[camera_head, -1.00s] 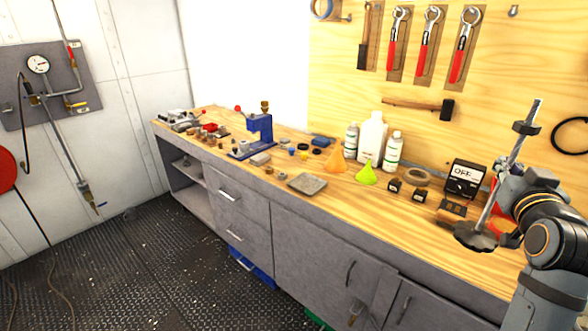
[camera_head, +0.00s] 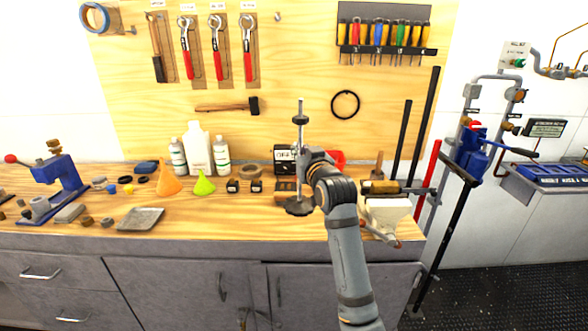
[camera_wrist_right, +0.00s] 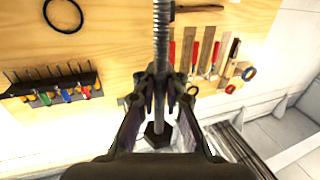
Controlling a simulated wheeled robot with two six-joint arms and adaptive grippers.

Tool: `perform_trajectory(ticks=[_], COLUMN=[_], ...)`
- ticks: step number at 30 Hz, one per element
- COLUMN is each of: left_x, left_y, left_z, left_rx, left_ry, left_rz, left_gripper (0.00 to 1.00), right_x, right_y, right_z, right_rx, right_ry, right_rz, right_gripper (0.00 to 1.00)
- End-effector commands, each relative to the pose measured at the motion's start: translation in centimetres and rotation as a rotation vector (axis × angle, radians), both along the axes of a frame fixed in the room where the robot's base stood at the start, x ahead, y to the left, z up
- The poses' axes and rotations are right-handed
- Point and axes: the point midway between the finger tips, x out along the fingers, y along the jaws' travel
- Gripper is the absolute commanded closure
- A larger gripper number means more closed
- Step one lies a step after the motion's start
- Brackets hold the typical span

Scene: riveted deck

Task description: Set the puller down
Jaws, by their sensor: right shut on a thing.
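The puller is an upright dark metal rod (camera_head: 300,137) with a collar near its top and a wide dark foot at its lower end. My right gripper (camera_head: 304,160) is shut on the rod at mid-length, above the front part of the wooden bench (camera_head: 262,222). I cannot tell whether the foot touches the bench top. In the right wrist view the threaded rod (camera_wrist_right: 162,45) runs between the fingers (camera_wrist_right: 160,90), with a dark end piece below them. My left gripper is not in view.
Two funnels, orange (camera_head: 168,180) and green (camera_head: 204,183), white bottles (camera_head: 198,150) and a grey tray (camera_head: 141,219) are left of the puller. An OFF-marked meter (camera_head: 284,155) is behind it. A vise (camera_head: 386,214) is at right. Bench top between tray and puller is mostly clear.

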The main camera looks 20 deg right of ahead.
Motion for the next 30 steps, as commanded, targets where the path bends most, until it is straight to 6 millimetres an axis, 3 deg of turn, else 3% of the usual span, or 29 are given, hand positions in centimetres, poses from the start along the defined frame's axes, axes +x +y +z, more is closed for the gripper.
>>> perform_trajectory(ticks=[5,13,23,30], left_x=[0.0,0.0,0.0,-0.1], left_y=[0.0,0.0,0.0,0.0], left_z=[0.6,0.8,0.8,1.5], left_rx=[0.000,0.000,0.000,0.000], left_ry=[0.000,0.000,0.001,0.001], left_rz=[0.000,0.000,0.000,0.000], left_gripper=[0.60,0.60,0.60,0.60], right_x=[3.5,6.7,7.9,7.9], right_y=[-0.8,-1.4,-1.6,-1.6], right_z=[-1.3,-5.6,-7.1,-9.9], right_rx=[-0.001,0.000,0.000,0.000], right_ry=[-0.002,-0.004,-0.005,-0.005], right_rz=[-0.002,-0.001,-0.001,-0.001], right_gripper=[1.00,1.00,1.00,1.00])
